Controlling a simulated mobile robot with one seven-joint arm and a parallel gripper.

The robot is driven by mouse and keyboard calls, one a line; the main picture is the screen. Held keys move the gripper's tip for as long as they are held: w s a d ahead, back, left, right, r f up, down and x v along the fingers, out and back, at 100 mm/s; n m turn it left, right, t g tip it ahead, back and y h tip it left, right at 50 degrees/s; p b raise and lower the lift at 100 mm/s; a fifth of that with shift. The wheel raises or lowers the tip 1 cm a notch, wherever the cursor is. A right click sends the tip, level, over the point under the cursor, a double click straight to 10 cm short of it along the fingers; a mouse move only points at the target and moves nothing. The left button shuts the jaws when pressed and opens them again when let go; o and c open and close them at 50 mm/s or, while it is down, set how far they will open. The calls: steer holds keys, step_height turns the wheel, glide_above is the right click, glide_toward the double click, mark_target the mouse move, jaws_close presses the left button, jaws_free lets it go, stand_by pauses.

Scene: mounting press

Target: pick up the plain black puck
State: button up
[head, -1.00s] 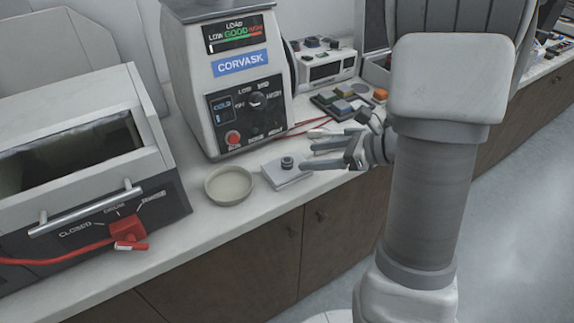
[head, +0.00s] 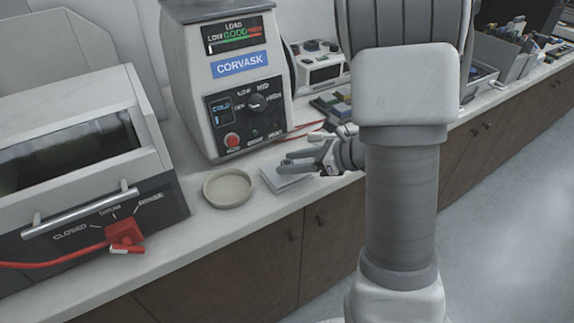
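The white block (head: 284,183) lies on the counter to the right of the shallow round dish. The small dark puck that showed on this block a second ago is hidden from view now. My gripper (head: 281,162) reaches in from the right, low over the block where the puck stood. Its two fingers point left, with a small gap between their tips. I cannot see whether the puck is between the fingers or whether they touch it.
The shallow round dish (head: 228,188) stands just left of the block. The Corvask press (head: 232,85) rises behind. A lidded box with a red lever (head: 124,233) fills the left.

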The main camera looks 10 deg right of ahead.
jaws_close()
